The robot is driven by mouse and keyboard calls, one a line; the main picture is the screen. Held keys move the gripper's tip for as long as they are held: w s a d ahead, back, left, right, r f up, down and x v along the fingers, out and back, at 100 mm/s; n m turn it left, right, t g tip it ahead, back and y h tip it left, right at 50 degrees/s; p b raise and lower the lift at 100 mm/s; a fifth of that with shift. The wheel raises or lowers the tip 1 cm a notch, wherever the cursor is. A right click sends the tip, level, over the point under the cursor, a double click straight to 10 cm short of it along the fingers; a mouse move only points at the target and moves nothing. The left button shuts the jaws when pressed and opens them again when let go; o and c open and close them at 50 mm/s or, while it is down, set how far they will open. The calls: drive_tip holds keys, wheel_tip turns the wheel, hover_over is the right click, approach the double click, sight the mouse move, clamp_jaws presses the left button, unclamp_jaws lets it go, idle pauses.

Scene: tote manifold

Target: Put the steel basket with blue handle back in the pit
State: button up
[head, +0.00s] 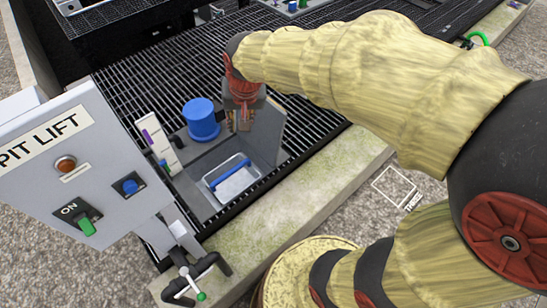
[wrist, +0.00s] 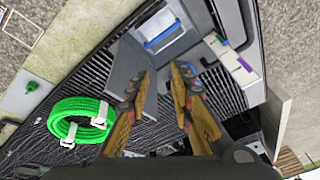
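The steel basket (head: 238,185) with its blue handle (head: 229,173) sits low inside a grey-walled opening in the black grating. It also shows in the wrist view, where the basket (wrist: 166,42) lies at the top with its blue handle (wrist: 162,36) across it. My gripper (head: 244,120) hangs above the far side of this opening, apart from the basket. In the wrist view my gripper (wrist: 160,85) has its two fingers spread with nothing between them. The basket's lower part is hidden by the opening's walls.
A blue cylinder (head: 201,119) and a white strip (head: 158,143) with purple marking stand left of the opening. The grey PIT LIFT panel (head: 100,150) stands at the left. A coiled green hose (wrist: 60,126) lies on the grating. A concrete edge (head: 305,175) runs along the near side.

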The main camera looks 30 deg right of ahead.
drive_tip(key=s+r+n, duration=0.2)
drive_tip(key=s, duration=0.7)
drive_tip(key=s+r+n+t, duration=0.1)
drive_tip(key=s+r+n, duration=0.1)
drive_tip(key=s, duration=0.7)
drive_tip(key=shift+s+a+r+n+t, duration=0.15)
drive_tip(key=shift+r+n+t, duration=0.15)
drive_tip(key=shift+r, duration=0.2)
drive_tip(key=shift+a, duration=0.15)
